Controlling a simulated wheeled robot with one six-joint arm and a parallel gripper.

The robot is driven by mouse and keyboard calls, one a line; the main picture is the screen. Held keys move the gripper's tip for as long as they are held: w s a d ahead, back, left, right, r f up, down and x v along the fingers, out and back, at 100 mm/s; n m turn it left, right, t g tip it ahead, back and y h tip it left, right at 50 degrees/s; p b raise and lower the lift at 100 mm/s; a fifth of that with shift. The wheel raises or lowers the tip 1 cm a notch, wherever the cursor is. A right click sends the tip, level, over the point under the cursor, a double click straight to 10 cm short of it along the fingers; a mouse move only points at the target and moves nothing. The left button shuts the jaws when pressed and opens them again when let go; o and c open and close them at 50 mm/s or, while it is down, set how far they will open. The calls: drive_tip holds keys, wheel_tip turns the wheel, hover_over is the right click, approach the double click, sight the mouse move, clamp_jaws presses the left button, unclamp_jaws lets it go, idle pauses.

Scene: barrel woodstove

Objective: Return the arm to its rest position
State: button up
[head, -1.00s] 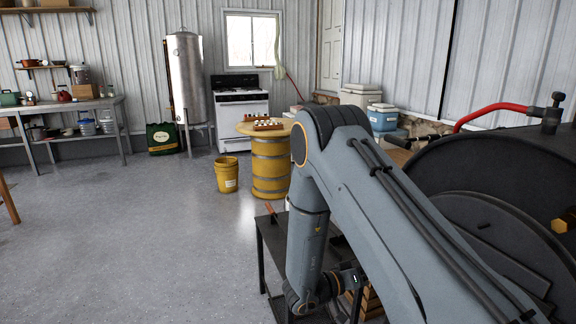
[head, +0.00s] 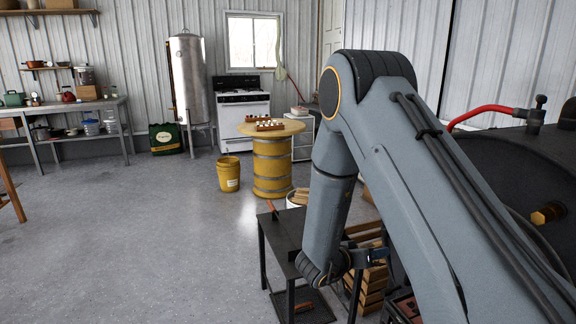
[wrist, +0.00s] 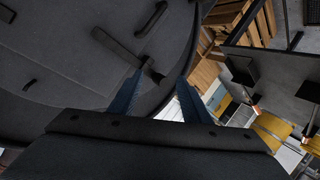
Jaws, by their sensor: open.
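My arm rises in the right half of the head view, bent at the elbow, with its forearm hanging down over a dark metal table (head: 285,232). The black stove (head: 500,165) also shows at the right edge of the head view, partly behind my arm.
Stacked firewood (head: 372,285) lies beside the table, below my forearm. A yellow barrel table (head: 271,165) bearing a tray, a yellow bucket (head: 229,173) and a white range (head: 246,113) stand farther back. The floor at left is open.

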drive_tip(key=s+a+r+n+g+y+p, duration=0.2)
drive_tip(key=s+a+r+n+y+p, duration=0.1)
drive_tip(key=s+a+r+y, duration=0.6)
drive_tip(key=s+d+r+g+y, duration=0.1)
drive_tip(key=s+r+g, duration=0.1)
drive_tip(key=s, duration=0.9)
drive_tip(key=s+d+r+n+g+y+p, duration=0.1)
drive_tip(key=s+g, duration=0.3)
drive_tip(key=s, duration=0.7)
drive_tip(key=shift+s+d+r+g, duration=0.3)
drive_tip(key=shift+d+r, duration=0.15)
drive_tip(key=shift+d, duration=0.2)
